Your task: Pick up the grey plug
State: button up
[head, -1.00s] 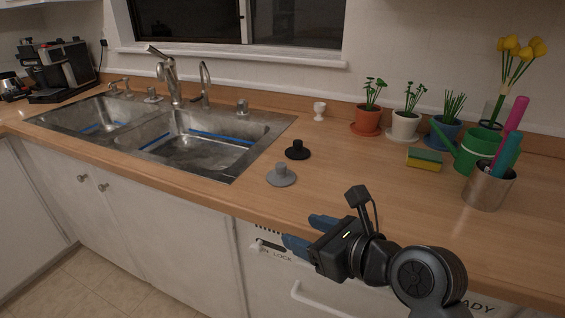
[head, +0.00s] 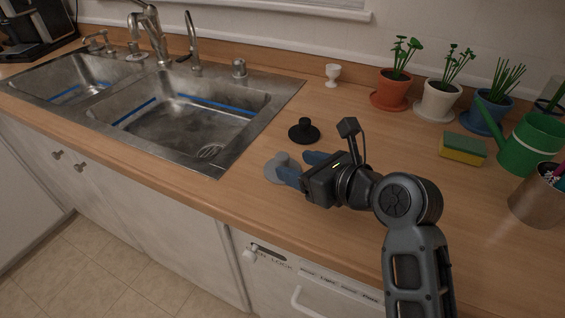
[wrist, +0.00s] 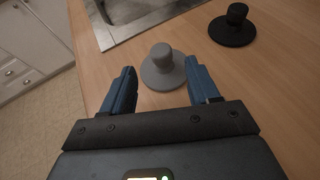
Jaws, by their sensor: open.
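The grey plug (head: 277,167), a round disc with a knob on top, lies on the wooden counter right of the sink. It also shows in the wrist view (wrist: 163,68), just ahead of and between my blue fingertips. My gripper (head: 297,166) is open and empty, close to the right side of the plug. In the head view one finger partly overlaps the plug's right edge. In the wrist view (wrist: 164,80) the fingers stand apart with the knob a little beyond their tips. I cannot tell whether a finger touches the plug.
A black plug (head: 304,132) lies just behind the grey one. The steel sink (head: 215,165) is to the left. A white egg cup (head: 332,75), potted plants, a sponge (head: 463,150), a green watering can (head: 530,145) and a metal cup (head: 540,203) stand further right.

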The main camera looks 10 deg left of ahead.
aim_at(287, 161)
jog(key=x, duration=0.5)
jog(key=shift+w, duration=0.1)
grip_shut()
dwell(0.4)
